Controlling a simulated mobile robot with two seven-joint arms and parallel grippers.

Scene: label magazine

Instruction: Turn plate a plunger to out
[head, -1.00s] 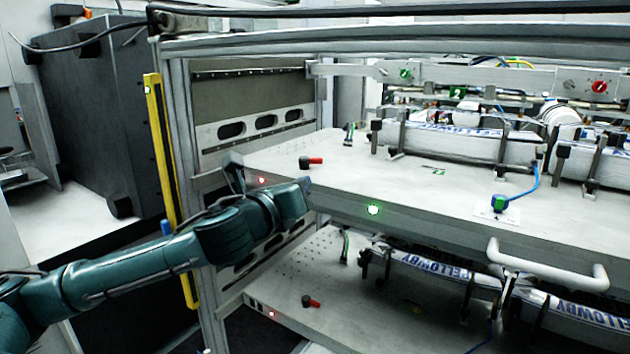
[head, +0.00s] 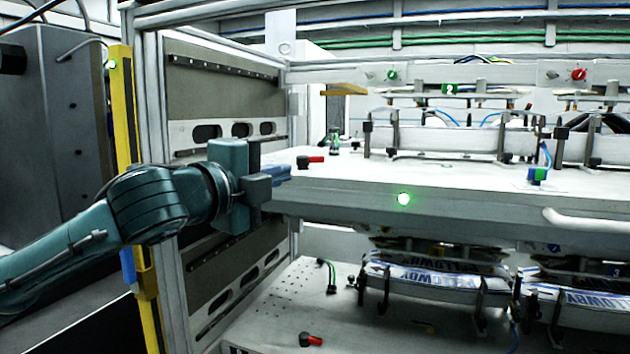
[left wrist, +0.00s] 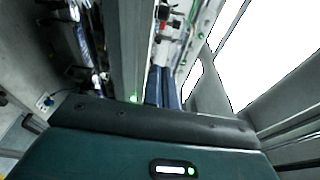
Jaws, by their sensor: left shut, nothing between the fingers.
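A plunger with a black base and red grip (head: 314,160) lies on the upper plate (head: 400,172), near its left end. A similar red and black plunger (head: 310,340) is on the lower plate (head: 280,300). No plate label is readable by either plunger. My left gripper (head: 289,173) is shut and empty, its blue fingers at the upper plate's front left edge, just below and left of the upper plunger. I cannot tell whether the fingers touch the plate. The fingers also show in the left wrist view (left wrist: 162,88). My right gripper is not in view.
A green light (head: 403,198) glows on the upper plate's front edge. A white handle (head: 590,222) sticks out at the right. A yellow post (head: 124,120) and the frame upright stand behind my left arm. Clamped labelled bundles (head: 425,278) sit on the lower plate.

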